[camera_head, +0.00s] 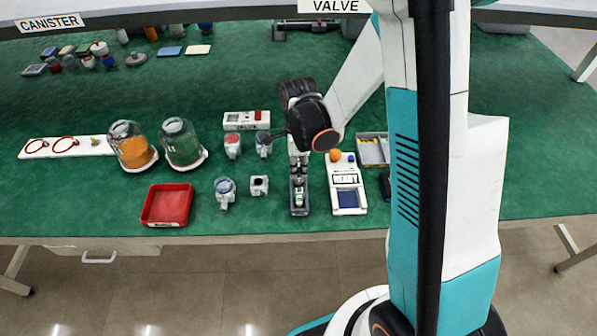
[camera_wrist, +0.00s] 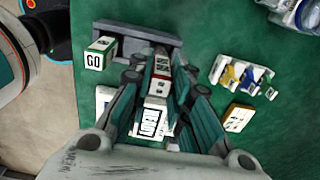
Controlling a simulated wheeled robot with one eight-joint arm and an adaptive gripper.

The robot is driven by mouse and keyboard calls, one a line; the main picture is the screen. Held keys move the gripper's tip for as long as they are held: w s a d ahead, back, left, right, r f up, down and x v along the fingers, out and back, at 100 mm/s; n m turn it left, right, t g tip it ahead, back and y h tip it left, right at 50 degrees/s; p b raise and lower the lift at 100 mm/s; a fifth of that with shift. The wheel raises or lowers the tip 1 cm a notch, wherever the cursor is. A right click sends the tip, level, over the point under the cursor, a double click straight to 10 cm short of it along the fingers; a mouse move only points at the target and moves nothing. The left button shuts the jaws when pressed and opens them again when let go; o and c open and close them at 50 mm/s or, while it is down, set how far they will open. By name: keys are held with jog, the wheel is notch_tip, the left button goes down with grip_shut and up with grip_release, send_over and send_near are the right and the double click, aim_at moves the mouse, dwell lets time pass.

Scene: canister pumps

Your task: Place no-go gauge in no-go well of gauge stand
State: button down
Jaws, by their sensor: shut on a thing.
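The dark grey gauge stand (camera_head: 299,211) stands near the table's front edge, and its wall shows at the top of the wrist view (camera_wrist: 125,31). The green and white GO gauge (camera_wrist: 102,48) is at the stand's left end in the wrist view. My gripper (camera_wrist: 163,72) is shut on the no-go gauge (camera_wrist: 162,65), a small block with white and reddish faces. The gauge is at the stand's other end, its lower part hidden by the fingers. I cannot tell whether it touches the well. In the head view my gripper (camera_head: 299,165) points down over the stand's far end.
A white READY tester (camera_head: 347,180) with an orange button stands close right of the stand. A small white block (camera_head: 259,185) is on its left, then a pump part (camera_head: 225,192) and a red tray (camera_head: 166,206). A parts tray (camera_head: 373,150) lies behind right.

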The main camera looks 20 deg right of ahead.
jog(key=shift+f, duration=1)
jog(key=shift+f+b, duration=0.2)
jog(key=shift+b, duration=0.15)
jog(key=c, duration=1.5)
grip_release()
jog(key=shift+r, duration=0.15)
